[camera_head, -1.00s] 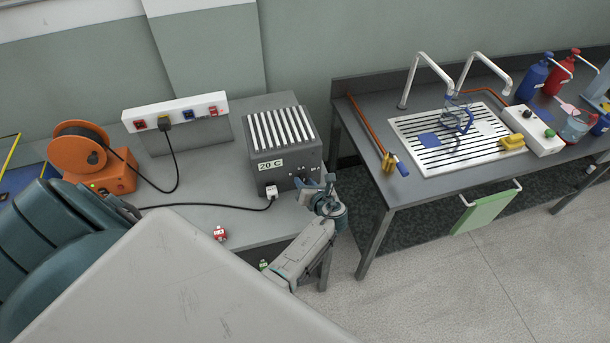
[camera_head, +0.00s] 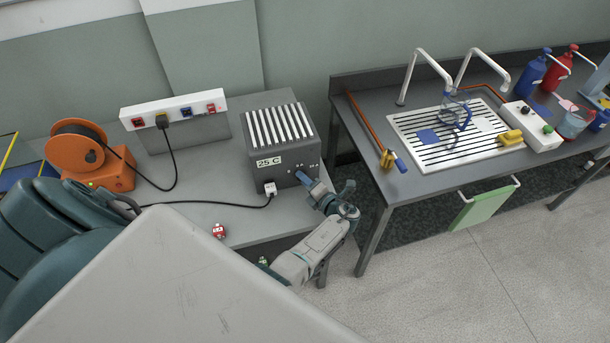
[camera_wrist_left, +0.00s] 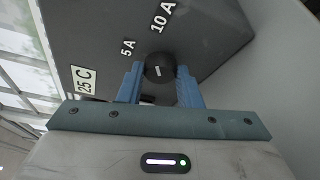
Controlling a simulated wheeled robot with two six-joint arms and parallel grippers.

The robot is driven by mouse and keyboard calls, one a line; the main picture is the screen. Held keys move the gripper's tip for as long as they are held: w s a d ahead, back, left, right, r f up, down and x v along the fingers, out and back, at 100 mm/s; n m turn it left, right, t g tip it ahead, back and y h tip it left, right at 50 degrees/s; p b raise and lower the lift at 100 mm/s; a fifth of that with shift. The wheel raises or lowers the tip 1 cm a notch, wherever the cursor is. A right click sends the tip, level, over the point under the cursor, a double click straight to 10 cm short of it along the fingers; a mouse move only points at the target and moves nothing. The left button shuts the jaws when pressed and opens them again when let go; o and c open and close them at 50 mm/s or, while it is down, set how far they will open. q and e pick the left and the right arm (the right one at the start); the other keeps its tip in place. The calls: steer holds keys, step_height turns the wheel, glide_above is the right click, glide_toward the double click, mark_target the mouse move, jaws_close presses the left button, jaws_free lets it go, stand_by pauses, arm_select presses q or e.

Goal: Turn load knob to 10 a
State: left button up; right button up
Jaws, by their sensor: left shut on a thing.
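The grey load box (camera_head: 262,148) with a white slatted top stands on the left bench. Its label (camera_head: 269,162) reads 25 C. In the left wrist view, the round black load knob (camera_wrist_left: 160,64) has a short white mark. The "5 A" label (camera_wrist_left: 128,47) is up and left of it, and the "10 A" label (camera_wrist_left: 162,17) is above it. The mark runs nearly upright in that view; which end points is hard to tell. My left gripper (camera_head: 303,178) is at the box front, its blue fingers shut on the knob from both sides. My right gripper is out of view.
A white plug (camera_head: 270,188) with a black cable sits at the box's lower front. An orange cable reel (camera_head: 100,165), a socket strip (camera_head: 150,110) and a small red item (camera_head: 219,231) share the bench. A sink bench (camera_head: 365,130) stands to the right, across a gap.

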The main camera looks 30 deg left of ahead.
arm_select(q)
steer(key=shift+m, duration=0.4)
steer(key=o, duration=1)
steer(key=shift+c, duration=0.2)
